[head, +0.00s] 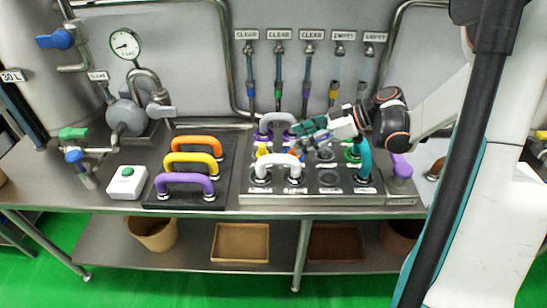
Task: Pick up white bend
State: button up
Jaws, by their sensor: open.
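The white bend (278,159) is an upside-down U-shaped tube. It stands upright at the front left of the grey port panel (300,200), its two ends at ports. My gripper (300,141) is open, reaching in from the right, above and just behind the right side of the white bend. The gap between its fingertips is small in the head view, and I cannot tell whether they touch the bend. The gripper hides part of the panel's middle.
Orange (197,142), yellow (192,160) and purple (185,182) bends stand on a dark rack to the left. A white button box (127,183) is farther left.

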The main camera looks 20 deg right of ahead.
aim_at(282, 158)
jog(key=s+d+f+n+y, duration=0.2)
jog(key=s+d+f+n, duration=0.1)
jog(key=d+f, duration=0.15)
jog(key=b+x, duration=0.2)
jog(key=x, duration=0.4)
jog(key=b+x, duration=0.1)
jog(key=x, duration=0.6)
jog(key=shift+w+a+r+b, duration=0.1)
jog(key=shift+w+r+b, duration=0.05)
jog(key=shift+r+b, duration=0.15)
grip_shut()
